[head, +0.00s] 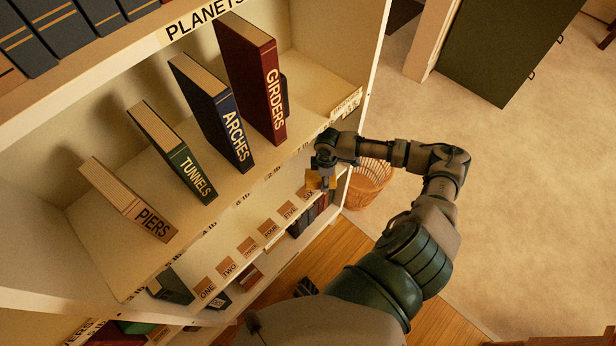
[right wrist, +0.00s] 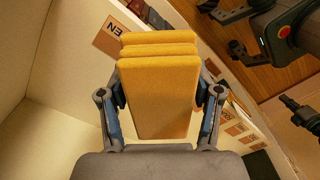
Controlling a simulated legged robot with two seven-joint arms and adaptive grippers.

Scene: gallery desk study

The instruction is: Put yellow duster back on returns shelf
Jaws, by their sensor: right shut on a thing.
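The yellow duster (right wrist: 158,95) is a stack of thick yellow layers between the two fingers of my right gripper (right wrist: 160,105). These fingers are shut on its sides. In the head view, my right gripper (head: 325,172) is at the right end of the bookcase, by the lower shelf with number cards (head: 247,246). I cannot tell whether the duster touches the shelf. A dark gripper, seemingly my left (right wrist: 226,28), shows at the top right of the right wrist view, its fingers apart and empty. No returns label is readable.
The shelf above holds the books PIERS (head: 128,200), TUNNELS (head: 175,155), ARCHES (head: 213,113) and GIRDERS (head: 252,80). A wicker basket (head: 370,183) stands on the floor right of the bookcase. Dark books (head: 310,217) stand below the number cards. Carpet to the right is clear.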

